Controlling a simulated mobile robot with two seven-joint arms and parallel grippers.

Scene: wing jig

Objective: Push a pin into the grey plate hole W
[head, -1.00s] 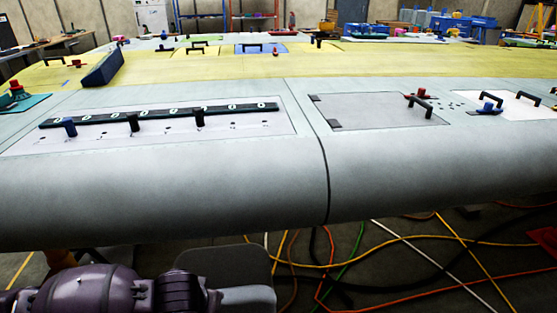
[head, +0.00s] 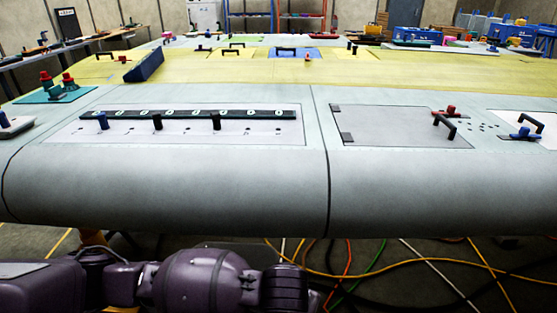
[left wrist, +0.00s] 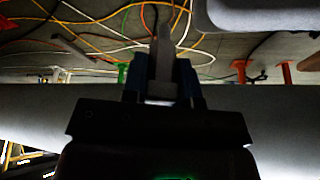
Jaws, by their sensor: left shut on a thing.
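A pale grey plate (head: 262,134) with a row of small marked holes is set in the wing's front skin in the head view. The marks are too small to read, so I cannot tell which hole is W. In the left wrist view my left gripper (left wrist: 162,82) is shut on a slim grey piece (left wrist: 162,62), below the wing's level and away from the plate; the piece is dark and partly hidden by the fingers. My right gripper is not in view.
A black strip (head: 190,114) with white discs lies along the plate's back edge. Cables (head: 370,275) cross the floor.

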